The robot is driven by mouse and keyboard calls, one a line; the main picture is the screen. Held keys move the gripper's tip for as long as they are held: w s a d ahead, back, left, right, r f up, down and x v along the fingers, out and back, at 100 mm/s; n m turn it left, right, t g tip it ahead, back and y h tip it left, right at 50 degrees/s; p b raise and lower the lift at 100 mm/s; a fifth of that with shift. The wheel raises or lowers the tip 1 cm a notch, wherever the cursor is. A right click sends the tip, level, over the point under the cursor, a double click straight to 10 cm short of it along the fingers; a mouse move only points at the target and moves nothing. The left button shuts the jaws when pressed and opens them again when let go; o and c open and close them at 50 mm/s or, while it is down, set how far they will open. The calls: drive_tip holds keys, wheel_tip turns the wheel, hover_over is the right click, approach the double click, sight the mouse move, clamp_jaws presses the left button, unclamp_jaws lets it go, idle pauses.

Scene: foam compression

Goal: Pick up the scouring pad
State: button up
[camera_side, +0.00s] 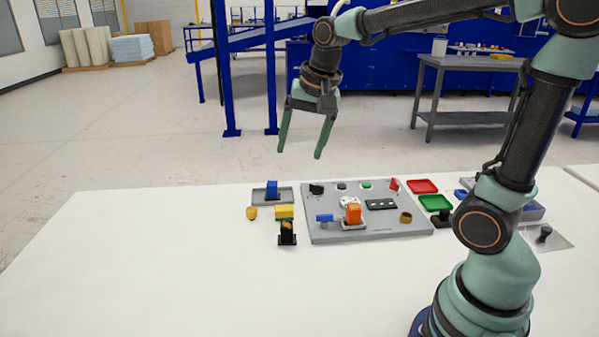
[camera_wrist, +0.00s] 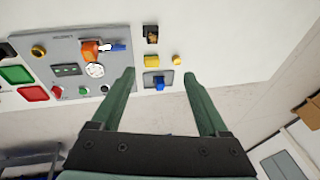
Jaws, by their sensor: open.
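I cannot tell for sure which thing is the scouring pad. The likeliest is a small yellow block (camera_side: 284,212) left of the grey panel, which also shows in the wrist view (camera_wrist: 151,61). In the side view it appears right at the top of a dark stand (camera_side: 287,238); whether they touch is unclear. My gripper (camera_side: 300,154) points down, high above the table's far side, with green fingers apart and nothing between them. In the wrist view, the gripper (camera_wrist: 159,73) has the yellow block just beyond its fingertips in the picture.
A blue block (camera_side: 272,189) sits on a grey tray (camera_side: 258,199). A small yellow round piece (camera_side: 251,213) stands nearby. The grey panel (camera_side: 330,236) carries switches and an orange block (camera_side: 353,213). Red (camera_side: 422,186) and green (camera_side: 435,203) trays lie right. The table's front left is clear.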

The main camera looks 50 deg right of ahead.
drive_tip(key=w+d+f+m+g, duration=0.2)
drive_tip(key=w+d+f+m, duration=0.25)
drive_tip(key=w+m, duration=0.35)
drive_tip(key=m+g, duration=0.2)
drive_tip(key=m, duration=0.7)
hover_over(284, 208)
wheel_tip(284, 208, down, 10)
wheel_tip(284, 208, down, 12)
drive_tip(key=shift+d+r, duration=0.1)
clamp_jaws()
